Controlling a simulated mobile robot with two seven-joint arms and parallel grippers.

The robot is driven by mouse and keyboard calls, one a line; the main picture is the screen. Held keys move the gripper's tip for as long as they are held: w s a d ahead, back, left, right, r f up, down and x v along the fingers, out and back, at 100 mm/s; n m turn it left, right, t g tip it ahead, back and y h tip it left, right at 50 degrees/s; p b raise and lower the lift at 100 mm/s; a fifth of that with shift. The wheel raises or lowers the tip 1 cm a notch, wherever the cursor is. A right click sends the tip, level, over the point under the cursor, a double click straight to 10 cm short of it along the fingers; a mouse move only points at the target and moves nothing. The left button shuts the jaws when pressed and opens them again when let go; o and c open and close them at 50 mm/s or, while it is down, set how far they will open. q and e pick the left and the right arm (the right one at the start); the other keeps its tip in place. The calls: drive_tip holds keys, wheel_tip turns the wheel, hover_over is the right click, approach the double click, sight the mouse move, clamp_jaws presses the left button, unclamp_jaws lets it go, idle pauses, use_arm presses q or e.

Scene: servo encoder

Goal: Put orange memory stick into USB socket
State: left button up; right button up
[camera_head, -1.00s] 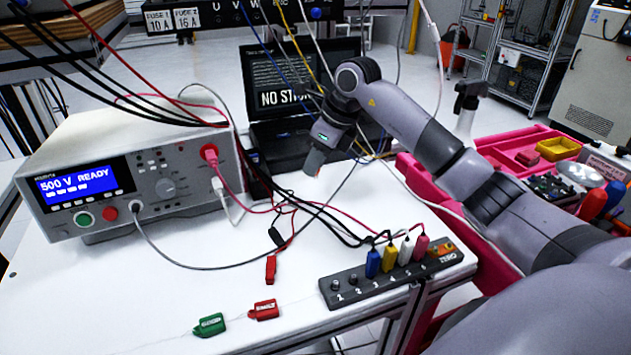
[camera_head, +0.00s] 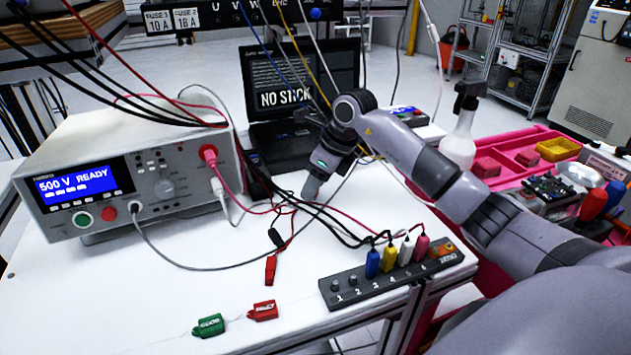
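An orange piece (camera_head: 441,251) sits at the right end of the black numbered strip (camera_head: 345,300) at the table's front edge. I cannot tell whether it is the orange memory stick. The open laptop (camera_head: 300,85) at the back shows "NO STICK" on its screen; I cannot make out a USB socket. My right gripper (camera_head: 311,189) points down over the white table in front of the laptop, left of and beyond the strip. Its fingers look close together, and I cannot see whether they are apart or hold anything. My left gripper is not in view.
Blue, yellow, white and pink plugs (camera_head: 389,258) with cables stand in the strip. A tester (camera_head: 120,165) stands at the left. Loose cables cross the table's middle. A pink tray (camera_head: 510,150) is at the right.

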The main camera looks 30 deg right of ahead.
drive_tip(key=shift+r, duration=0.25)
drive_tip(key=v, duration=1.2)
